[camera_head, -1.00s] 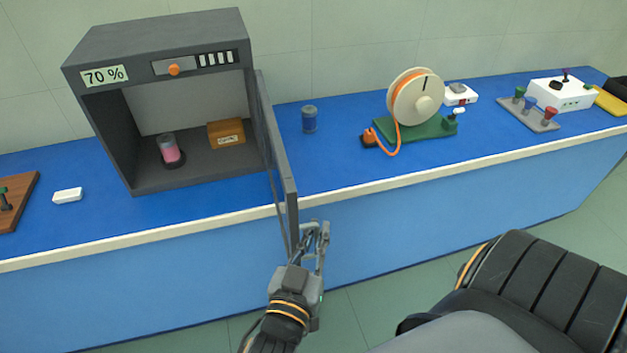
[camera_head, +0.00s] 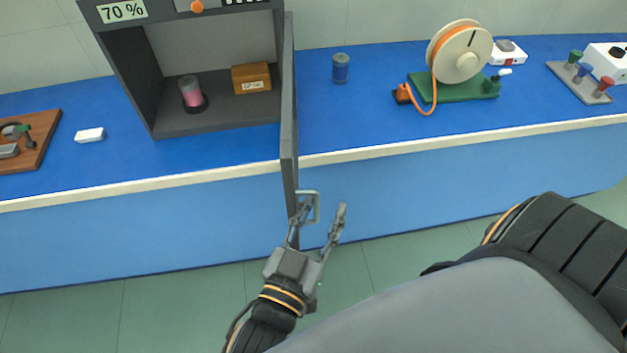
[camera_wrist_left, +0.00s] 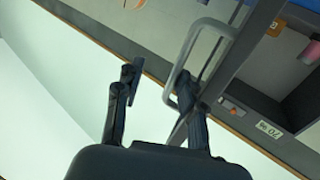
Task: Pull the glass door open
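The dark grey cabinet (camera_head: 215,125) marked 70 % stands on the bench with its front open. Its door (camera_head: 289,110) is seen nearly edge-on at the cabinet's right side, swung out past the bench's front edge. The grey loop handle (camera_head: 311,192) is near the door's outer end; it also shows in the left wrist view (camera_wrist_left: 188,45). My left gripper (camera_head: 322,207) is open at the handle, fingers well apart. One finger overlaps the handle and the other is clear to its right; I cannot tell whether they touch. My right gripper is out of view.
A pink-filled vial (camera_head: 191,92) and a brown box (camera_head: 251,78) stand inside the cabinet. On the blue bench (camera_head: 350,125), a blue jar (camera_head: 340,68) and an orange cable reel (camera_head: 460,52) stand right of the door. The floor before the bench is free.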

